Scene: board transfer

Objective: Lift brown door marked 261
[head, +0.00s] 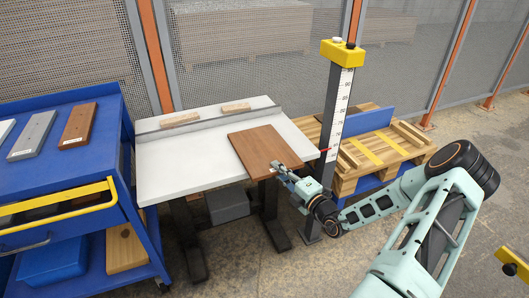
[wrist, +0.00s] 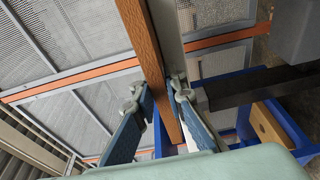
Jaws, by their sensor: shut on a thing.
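A brown door (head: 258,148) lies about flat over the right part of the white table (head: 170,168), its near end reaching past the table's edge. I cannot tell whether it touches the table top or is slightly above it. No number on it is readable. My gripper (head: 280,171) is shut on the near edge of the door. In the wrist view the door's brown edge (wrist: 149,45) runs between the two fingers of my gripper (wrist: 160,96).
A blue cart (head: 75,165) with several small boards stands at the left. Two wooden blocks lie behind a rail on the table. A measuring post (head: 337,110) with a yellow top stands right of the door, close to my arm. A pallet (head: 370,165) is behind it.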

